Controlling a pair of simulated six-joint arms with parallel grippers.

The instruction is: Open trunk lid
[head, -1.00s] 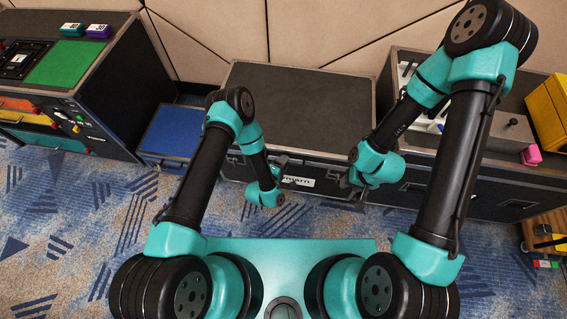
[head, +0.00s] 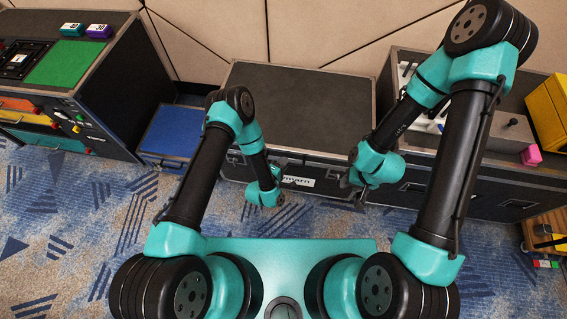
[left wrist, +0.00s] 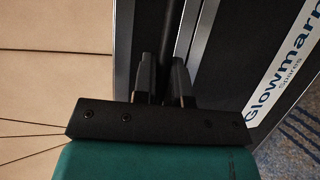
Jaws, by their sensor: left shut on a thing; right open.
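The trunk (head: 262,165) is a black case with metal edging, against the wall in the middle of the head view. Its dark grey lid (head: 300,95) lies flat and closed on top. My left gripper (head: 280,170) is at the trunk's upper front, beside the white label (head: 299,182). In the left wrist view, its fingers (left wrist: 164,75) are shut on a dark bar (left wrist: 174,35) by the lid's metal edge; the exact grip is partly hidden. My right gripper (head: 348,178) is open and empty, just in front of the trunk's right front corner.
A blue case (head: 172,132) stands left of the trunk. A black cabinet (head: 110,95) with a green top panel is further left. An open case (head: 470,190) with a pink block (head: 531,155) is at right. The patterned carpet in front is clear.

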